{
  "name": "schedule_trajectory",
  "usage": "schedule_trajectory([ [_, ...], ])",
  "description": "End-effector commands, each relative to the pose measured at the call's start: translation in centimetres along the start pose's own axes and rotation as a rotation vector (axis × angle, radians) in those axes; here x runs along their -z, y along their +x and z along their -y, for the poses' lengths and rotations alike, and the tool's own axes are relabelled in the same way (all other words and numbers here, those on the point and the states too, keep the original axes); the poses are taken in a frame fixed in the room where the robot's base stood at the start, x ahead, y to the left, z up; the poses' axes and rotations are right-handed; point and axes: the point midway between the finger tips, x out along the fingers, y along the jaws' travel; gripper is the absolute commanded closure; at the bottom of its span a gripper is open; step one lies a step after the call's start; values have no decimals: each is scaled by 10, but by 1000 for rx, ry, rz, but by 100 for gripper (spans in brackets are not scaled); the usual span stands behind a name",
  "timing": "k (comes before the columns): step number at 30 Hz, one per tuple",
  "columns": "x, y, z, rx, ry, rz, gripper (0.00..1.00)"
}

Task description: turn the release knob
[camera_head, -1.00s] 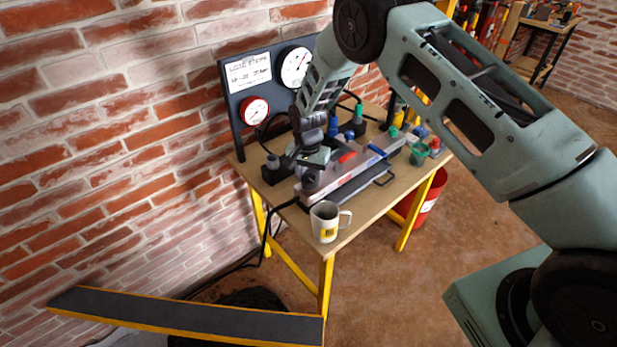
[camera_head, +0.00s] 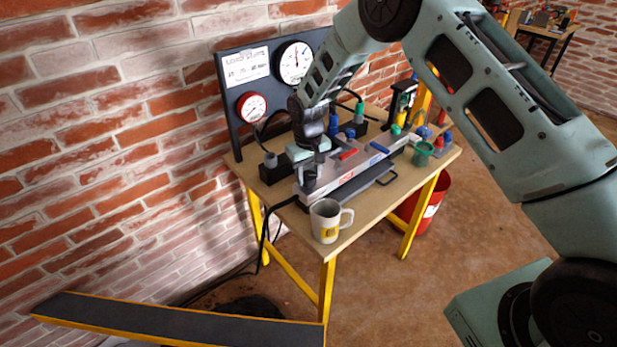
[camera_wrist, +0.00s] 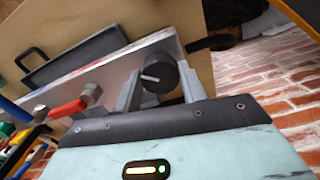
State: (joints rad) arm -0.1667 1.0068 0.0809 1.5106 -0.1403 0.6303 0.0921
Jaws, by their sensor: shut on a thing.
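The release knob (camera_wrist: 160,77) is black and round with a pale pointer line. It sits at the end of a grey metal manifold block (camera_wrist: 112,64) in the wrist view. My gripper (camera_wrist: 158,84) has one finger on each side of the knob and is shut on it. In the head view my gripper (camera_head: 308,170) is at the near left end of the manifold (camera_head: 350,177), and the knob is mostly hidden by it there. A red-handled valve (camera_wrist: 72,106) is beside the gripper on the same block.
A white mug (camera_head: 326,220) stands close in front of the manifold's near end. A dark panel with two gauges (camera_head: 252,107) rises behind the table (camera_head: 233,158). A blue-handled valve (camera_head: 379,148) and a green cup (camera_head: 422,153) are to the right.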

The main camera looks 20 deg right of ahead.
Motion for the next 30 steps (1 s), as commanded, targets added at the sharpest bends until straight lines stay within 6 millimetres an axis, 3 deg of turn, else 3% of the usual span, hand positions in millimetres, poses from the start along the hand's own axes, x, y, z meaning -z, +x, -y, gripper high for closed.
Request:
schedule_trajectory([
  [15, 0, 0, -1, 0, -449, -8, 82],
  [30, 1, -1, -2, -1, -638, -10, 82],
])
